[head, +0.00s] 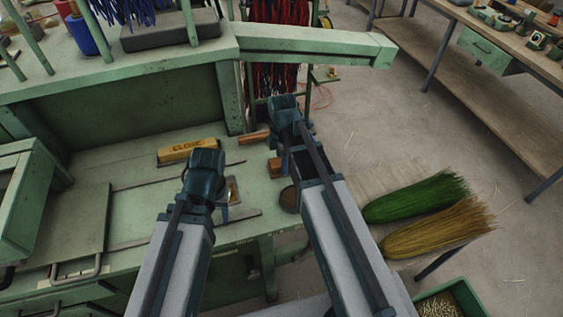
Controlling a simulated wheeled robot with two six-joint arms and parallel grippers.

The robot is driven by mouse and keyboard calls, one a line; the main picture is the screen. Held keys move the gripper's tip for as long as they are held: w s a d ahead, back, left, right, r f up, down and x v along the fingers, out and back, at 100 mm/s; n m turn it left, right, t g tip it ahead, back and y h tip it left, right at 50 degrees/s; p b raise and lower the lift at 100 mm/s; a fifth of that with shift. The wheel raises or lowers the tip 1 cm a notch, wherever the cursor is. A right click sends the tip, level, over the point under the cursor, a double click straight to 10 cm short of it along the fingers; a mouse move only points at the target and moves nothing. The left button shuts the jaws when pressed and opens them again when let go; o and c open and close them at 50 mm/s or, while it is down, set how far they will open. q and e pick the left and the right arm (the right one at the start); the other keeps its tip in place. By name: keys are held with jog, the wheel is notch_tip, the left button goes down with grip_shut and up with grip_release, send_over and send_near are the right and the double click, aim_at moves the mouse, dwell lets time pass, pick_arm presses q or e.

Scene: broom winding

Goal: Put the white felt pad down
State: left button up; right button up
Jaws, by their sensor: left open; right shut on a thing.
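I cannot make out the white felt pad; no white pad shows clearly in the head view. My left gripper (224,208) is low over the green bench top, open, with its fingers partly hidden behind its wrist. A small tan thing (233,190) shows just beside it; I cannot tell what it is. My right gripper (285,137) is further back, near the bench's right edge. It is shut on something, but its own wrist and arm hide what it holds.
A yellow block marked CLOSE (188,150), brown blocks (253,137) and a dark round dish (290,199) are on the green bench (130,205). A green beam (315,42) crosses behind. Green bristles (415,197) and straw-coloured bristles (440,228) lie to the right, above a green bin (470,294).

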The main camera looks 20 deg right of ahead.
jog(key=o, duration=1.2)
jog(key=shift+f, duration=0.1)
pick_arm(q)
jog(key=shift+r, duration=0.1)
pick_arm(e)
jog(key=shift+r, duration=0.2)
notch_tip(320, 180, up, 12)
jog(key=p, duration=1.3)
pick_arm(q)
notch_tip(320, 180, up, 12)
pick_arm(e)
jog(key=s+a+m, duration=0.3)
jog(key=s+m, duration=0.1)
jog(key=m, duration=0.1)
jog(key=s+a+m, duration=0.4)
jog(key=s, duration=0.1)
jog(key=s+a+m+h, duration=0.1)
jog(key=s+a+m, duration=0.2)
jog(key=s+m, duration=0.2)
jog(key=shift+s+a+m, duration=0.15)
jog(key=shift+a+m, duration=0.1)
jog(key=shift+m, duration=0.05)
pick_arm(q)
jog(key=shift+b, duration=0.3)
